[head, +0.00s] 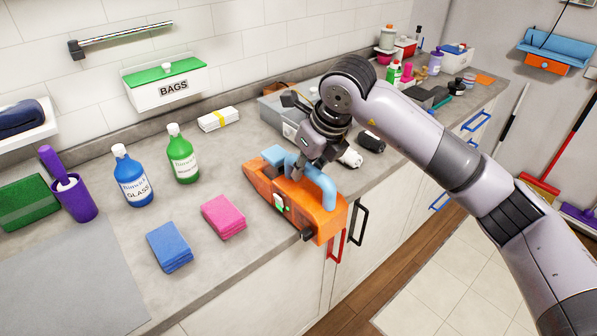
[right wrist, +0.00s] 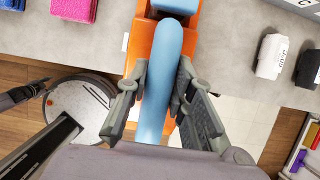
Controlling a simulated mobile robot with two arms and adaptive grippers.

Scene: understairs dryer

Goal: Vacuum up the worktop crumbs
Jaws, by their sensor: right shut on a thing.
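An orange handheld vacuum with a blue handle (head: 325,190) is at the front edge of the grey worktop (head: 245,250), its rear end reaching past the edge. A green-marked switch shows on its side. My right gripper (head: 305,165) comes down from above, shut around the blue handle. In the right wrist view, the handle (right wrist: 168,60) runs between the two fingers of the gripper (right wrist: 158,90). I cannot tell whether the vacuum rests on the worktop or is slightly lifted. I cannot make out crumbs in either view.
Left of the vacuum are pink cloths (head: 223,216), blue cloths (head: 169,247), a green bottle (head: 182,155) and a blue bottle (head: 132,178). Behind it stands a grey bin (head: 275,112). Cupboard handles, one red (head: 338,246), stick out below the edge.

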